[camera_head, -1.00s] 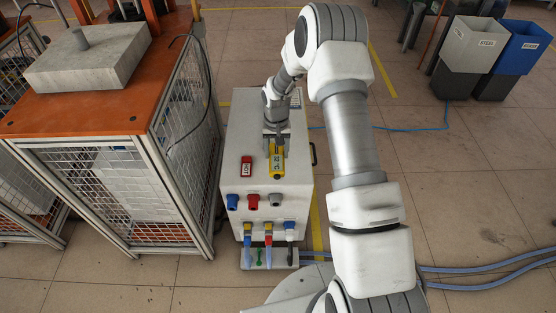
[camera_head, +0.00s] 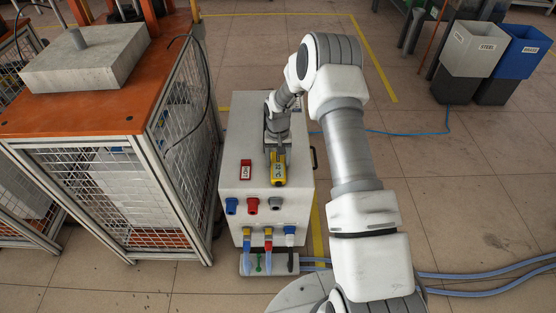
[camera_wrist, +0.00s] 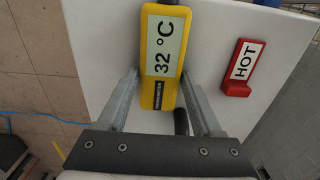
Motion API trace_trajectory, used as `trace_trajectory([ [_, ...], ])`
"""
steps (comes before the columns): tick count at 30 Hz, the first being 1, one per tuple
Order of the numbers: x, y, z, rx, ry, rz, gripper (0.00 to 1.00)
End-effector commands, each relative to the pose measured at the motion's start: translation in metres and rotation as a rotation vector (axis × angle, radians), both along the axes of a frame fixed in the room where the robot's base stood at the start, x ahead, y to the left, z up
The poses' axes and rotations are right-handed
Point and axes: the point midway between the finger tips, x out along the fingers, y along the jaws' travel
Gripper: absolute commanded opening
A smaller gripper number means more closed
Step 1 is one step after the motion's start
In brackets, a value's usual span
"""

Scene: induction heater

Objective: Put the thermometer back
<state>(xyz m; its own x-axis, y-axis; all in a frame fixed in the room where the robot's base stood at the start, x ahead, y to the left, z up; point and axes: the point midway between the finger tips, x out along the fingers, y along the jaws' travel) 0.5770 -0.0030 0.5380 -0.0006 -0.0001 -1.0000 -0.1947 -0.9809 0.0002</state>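The yellow thermometer (camera_head: 279,170) is at the top of a white box (camera_head: 234,146), to the right of a red HOT block (camera_head: 246,169). In the wrist view the thermometer (camera_wrist: 160,88) shows its display, reading 32 °C. My gripper (camera_wrist: 158,74) has its two grey fingers apart, one on each side of the thermometer. A narrow gap seems to show at the left finger; contact at the right finger is unclear. A black part (camera_wrist: 181,122) extends from the thermometer's end between the fingers. In the head view my wrist hides its far end.
Blue, red and grey connectors (camera_head: 253,205) stick out of the box's front, with plugged hoses (camera_head: 268,240) below. A caged table with an orange top (camera_head: 100,110) stands close on the left. Bins (camera_head: 478,45) stand far right. Floor right of my arm is mostly clear.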

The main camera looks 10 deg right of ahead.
Motion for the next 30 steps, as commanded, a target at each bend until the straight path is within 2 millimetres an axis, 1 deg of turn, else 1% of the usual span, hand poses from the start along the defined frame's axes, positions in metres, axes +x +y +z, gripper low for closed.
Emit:
trace_trajectory([
  [1, 0.0, 0.0, 0.0, 0.0, 0.0, 0.0, 0.78],
  [3, 0.0, 0.0, 0.0, 0.0, 0.0, 0.0, 0.91],
  [4, 0.0, 0.0, 0.0, 0.0, 0.0, 0.0, 0.92],
  [11, 0.0, 0.0, 0.001, 0.0, 0.0, 0.0, 0.92],
  [14, 0.0, 0.0, 0.004, 0.0, 0.0, 0.0, 0.92],
  [17, 0.0, 0.0, 0.017, -0.001, -0.001, 0.0, 0.92],
  [24, 0.001, 0.0, 0.069, -0.001, -0.002, 0.0, 0.92],
  [30, 0.0, 0.0, 0.105, 0.0, -0.001, 0.0, 0.92],
])
